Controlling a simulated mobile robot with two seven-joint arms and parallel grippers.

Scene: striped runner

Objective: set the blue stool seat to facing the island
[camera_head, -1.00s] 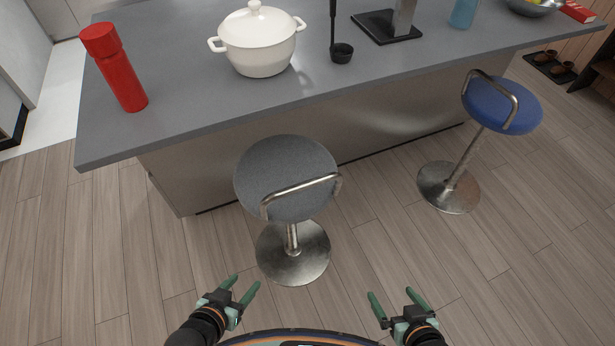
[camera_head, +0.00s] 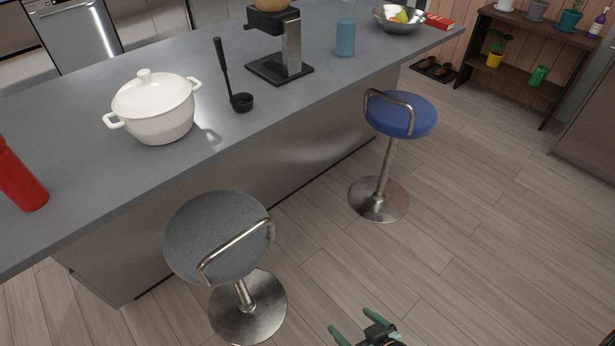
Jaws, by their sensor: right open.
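The blue stool (camera_head: 418,113) stands on the floor beside the island (camera_head: 215,165), right of centre. It has a round blue seat on a metal post and round base. My right gripper (camera_head: 350,320) is at the bottom edge, open and empty, well apart from the stool and nearer to me. Its lower part is cut off by the frame. My left gripper is out of view.
A grey stool (camera_head: 210,235) stands nearer, at the left, with its rail away from the island. A white pot (camera_head: 155,108), ladle (camera_head: 240,102), red bottle (camera_head: 18,180) and blue bottle (camera_head: 346,38) are on the island. The floor right of the blue stool is clear.

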